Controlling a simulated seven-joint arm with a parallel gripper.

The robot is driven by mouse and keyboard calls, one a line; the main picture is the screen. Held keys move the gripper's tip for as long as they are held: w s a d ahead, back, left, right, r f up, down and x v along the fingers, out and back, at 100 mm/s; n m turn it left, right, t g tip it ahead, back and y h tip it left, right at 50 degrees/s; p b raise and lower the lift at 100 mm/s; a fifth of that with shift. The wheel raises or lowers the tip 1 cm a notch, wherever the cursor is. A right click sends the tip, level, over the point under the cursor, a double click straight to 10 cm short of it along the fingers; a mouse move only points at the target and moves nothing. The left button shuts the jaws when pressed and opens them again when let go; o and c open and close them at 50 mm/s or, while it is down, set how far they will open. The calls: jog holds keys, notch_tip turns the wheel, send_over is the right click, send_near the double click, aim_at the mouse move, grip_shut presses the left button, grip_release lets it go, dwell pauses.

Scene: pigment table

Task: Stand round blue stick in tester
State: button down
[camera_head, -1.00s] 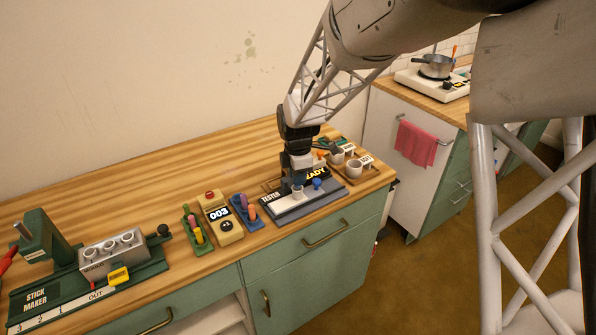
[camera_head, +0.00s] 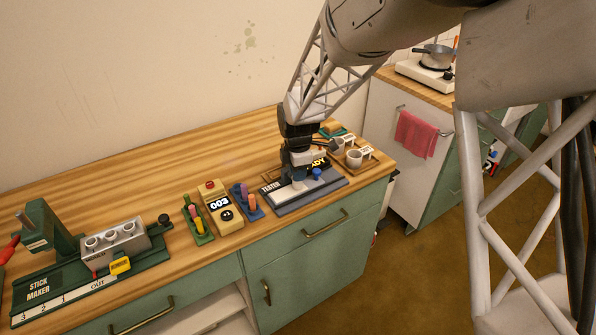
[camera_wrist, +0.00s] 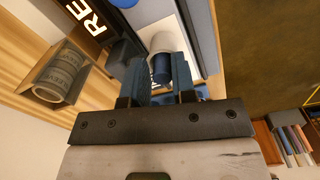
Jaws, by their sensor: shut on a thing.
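The tester (camera_head: 290,203) is a grey and dark base on the counter's right part, with a lit sign partly hidden by my arm. A pale round socket (camera_wrist: 161,42) stands on it. My gripper (camera_wrist: 161,82) is over the tester, shut on the round blue stick (camera_wrist: 162,68). The stick points into or against the socket's mouth; I cannot tell how deep it sits. In the head view my gripper (camera_head: 298,172) hides the stick. A blue knob (camera_head: 317,174) is on the tester just right of my gripper.
Left of the tester stand a blue holder (camera_head: 246,206) with coloured sticks, a beige counter box (camera_head: 222,205) reading 003 and a green holder (camera_head: 198,228). The stick maker (camera_head: 90,260) is at far left. Grey cups (camera_head: 354,156) stand right behind the tester.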

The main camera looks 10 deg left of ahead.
jog(key=f, duration=0.2)
jog(key=shift+s+d+f, duration=0.2)
jog(key=shift+s+f, duration=0.1)
jog(key=shift+s, duration=0.1)
jog(key=c, duration=0.9)
grip_release()
jog(key=shift+r, duration=0.6)
jog(key=shift+c, duration=0.5)
jog(key=shift+o, duration=0.6)
jog(key=r, duration=0.6)
jog(key=w+r, duration=0.1)
jog(key=r, duration=0.2)
jog(key=shift+a+r, duration=0.1)
jog(key=shift+a, duration=0.2)
jog(key=shift+d+r, duration=0.1)
